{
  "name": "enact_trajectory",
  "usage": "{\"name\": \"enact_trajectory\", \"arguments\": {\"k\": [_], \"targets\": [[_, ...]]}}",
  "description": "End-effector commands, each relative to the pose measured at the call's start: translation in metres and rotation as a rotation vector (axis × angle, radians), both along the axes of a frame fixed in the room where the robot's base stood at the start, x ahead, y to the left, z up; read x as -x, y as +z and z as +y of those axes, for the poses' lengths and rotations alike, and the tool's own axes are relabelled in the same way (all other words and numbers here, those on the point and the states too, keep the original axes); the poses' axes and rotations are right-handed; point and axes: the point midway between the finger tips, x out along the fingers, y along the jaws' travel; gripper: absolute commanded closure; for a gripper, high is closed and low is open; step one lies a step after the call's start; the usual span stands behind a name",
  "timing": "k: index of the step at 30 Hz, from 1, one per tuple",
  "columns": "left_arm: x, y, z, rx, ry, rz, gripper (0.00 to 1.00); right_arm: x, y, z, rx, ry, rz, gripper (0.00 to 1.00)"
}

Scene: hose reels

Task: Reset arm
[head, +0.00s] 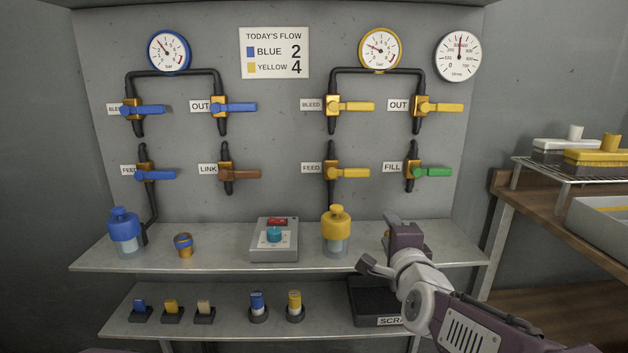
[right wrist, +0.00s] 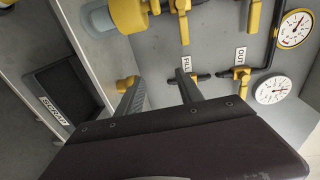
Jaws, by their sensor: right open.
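My right gripper (head: 388,232) is in front of the upper shelf's right part, below the green-handled FILL valve (head: 428,172). In the right wrist view its two dark fingers (right wrist: 160,88) stand apart with nothing between them. A small yellow object (right wrist: 127,82) shows beside the left finger in that view; in the head view it is mostly hidden behind the gripper. My left gripper is in neither view.
The panel carries blue, brown and yellow valve handles and several gauges. The upper shelf (head: 200,262) holds a blue bottle (head: 124,230), a yellow bottle (head: 336,230) and a control box (head: 274,240). A black SCRAP tray (head: 366,305) sits below. A wooden bench (head: 520,200) stands right.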

Motion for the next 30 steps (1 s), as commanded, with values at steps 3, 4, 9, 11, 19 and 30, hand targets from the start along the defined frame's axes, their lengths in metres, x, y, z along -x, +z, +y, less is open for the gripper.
{"name": "enact_trajectory", "arguments": {"k": [3, 4, 9, 11, 19, 30], "targets": [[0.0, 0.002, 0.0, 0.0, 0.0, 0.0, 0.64, 0.001, -0.033, -0.005, 0.042, 0.006, 0.088, 0.56], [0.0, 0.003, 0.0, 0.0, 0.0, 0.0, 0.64, 0.003, -0.044, -0.005, 0.066, 0.015, 0.12, 0.56], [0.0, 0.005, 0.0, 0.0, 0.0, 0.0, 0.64, 0.02, -0.113, -0.009, 0.214, 0.079, 0.319, 0.56], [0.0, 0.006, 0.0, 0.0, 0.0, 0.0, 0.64, 0.031, -0.141, -0.01, 0.286, 0.122, 0.406, 0.56], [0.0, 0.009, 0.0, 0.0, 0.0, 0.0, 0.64, 0.136, -0.272, -0.014, 0.698, 0.518, 0.863, 0.56], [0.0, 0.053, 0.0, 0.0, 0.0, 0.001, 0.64, 0.251, -0.277, -0.019, 1.123, 1.191, 1.071, 0.56]]}}
